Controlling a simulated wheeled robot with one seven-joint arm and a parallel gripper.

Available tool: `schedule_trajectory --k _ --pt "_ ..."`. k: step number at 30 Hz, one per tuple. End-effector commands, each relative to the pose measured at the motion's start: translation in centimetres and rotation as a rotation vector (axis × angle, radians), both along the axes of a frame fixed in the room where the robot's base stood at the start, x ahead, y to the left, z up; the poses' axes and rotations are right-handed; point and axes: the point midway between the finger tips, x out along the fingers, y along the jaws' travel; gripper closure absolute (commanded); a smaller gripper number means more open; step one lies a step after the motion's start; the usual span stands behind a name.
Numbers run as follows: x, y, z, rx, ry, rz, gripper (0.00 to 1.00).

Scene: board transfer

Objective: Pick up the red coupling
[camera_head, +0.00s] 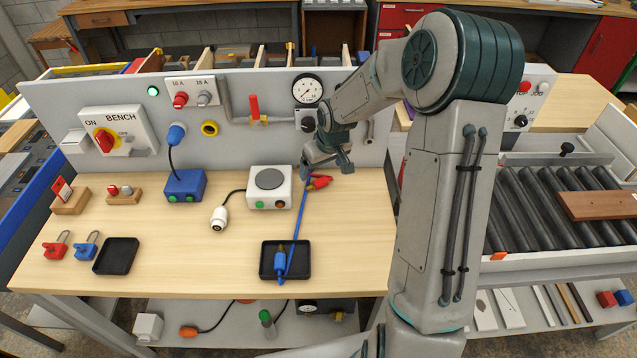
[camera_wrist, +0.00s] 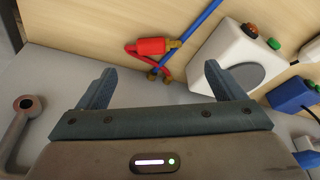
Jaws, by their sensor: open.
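The red coupling (camera_head: 319,182) lies at the back of the wooden bench top, just right of the white box with a round grey disc. In the wrist view the red coupling (camera_wrist: 151,46) has a brass end and a red hose curving below it. It lies beyond the fingertips, roughly between them. My gripper (camera_head: 328,168) is open and empty, above and close to the coupling; its two spread fingers also show in the wrist view (camera_wrist: 158,80). A blue hose (camera_head: 295,232) runs from beside the red coupling to a blue coupling (camera_head: 280,262) in a black tray (camera_head: 305,260).
The white box (camera_head: 257,200) stands just left of the coupling. The upright panel (camera_head: 237,148) with gauge, red-handled valve and pipe (camera_head: 370,130) rises behind. A blue box (camera_head: 186,187) and white plug (camera_head: 219,217) are farther left. The bench front right is clear.

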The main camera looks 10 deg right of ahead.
Motion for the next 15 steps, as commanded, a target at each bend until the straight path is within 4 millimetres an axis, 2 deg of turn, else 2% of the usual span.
schedule_trajectory --k 4,15 --pt "0.6 0.2 -1.9 0.000 0.002 0.000 0.11" --pt "1.5 0.5 -4.3 0.000 0.003 0.001 0.11"
